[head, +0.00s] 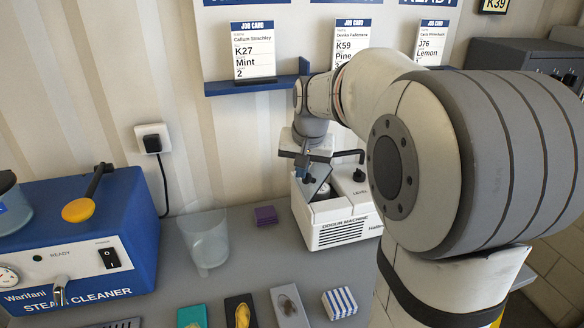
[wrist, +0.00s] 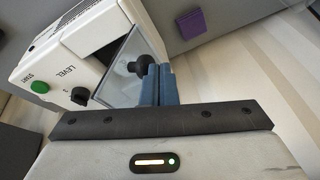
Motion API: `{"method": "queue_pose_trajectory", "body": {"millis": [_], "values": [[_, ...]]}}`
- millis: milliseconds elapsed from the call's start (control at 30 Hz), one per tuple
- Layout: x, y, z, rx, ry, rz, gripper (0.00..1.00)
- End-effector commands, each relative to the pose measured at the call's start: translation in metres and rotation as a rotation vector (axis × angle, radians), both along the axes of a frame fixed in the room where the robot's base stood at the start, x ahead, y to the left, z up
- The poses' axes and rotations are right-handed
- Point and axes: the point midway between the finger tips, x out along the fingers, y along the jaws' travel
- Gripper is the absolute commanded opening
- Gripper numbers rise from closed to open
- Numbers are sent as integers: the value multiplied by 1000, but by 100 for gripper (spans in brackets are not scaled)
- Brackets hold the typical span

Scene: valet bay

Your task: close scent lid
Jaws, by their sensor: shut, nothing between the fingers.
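The scent machine (head: 340,215) is a white box labelled "ODOUR MACHINE" on the grey bench. Its lid (head: 318,178) is a tilted grey panel, raised over a dark opening. In the wrist view the lid (wrist: 130,75) looks like a translucent plate with a black round knob (wrist: 145,64). My gripper (head: 306,172) is above the machine. In the wrist view its blue fingers (wrist: 158,84) are together and empty, right beside the knob. Whether they touch the knob is not clear. The machine's top has a green start button (wrist: 40,86) and a black level knob (wrist: 79,95).
A purple block (head: 266,215) and a clear beaker (head: 207,242) stand left of the machine. A blue steam cleaner (head: 85,245) is at far left. A striped box (head: 339,303) and coloured trays lie in front. A blue shelf (head: 255,85) with job cards is above.

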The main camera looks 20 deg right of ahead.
Motion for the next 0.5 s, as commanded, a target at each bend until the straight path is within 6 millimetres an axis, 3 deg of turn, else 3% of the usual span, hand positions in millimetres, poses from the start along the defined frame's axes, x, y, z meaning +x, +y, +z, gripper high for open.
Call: {"method": "queue_pose_trajectory", "body": {"millis": [500], "values": [[-1, -51, -11, 493, -4, -5, 0]]}}
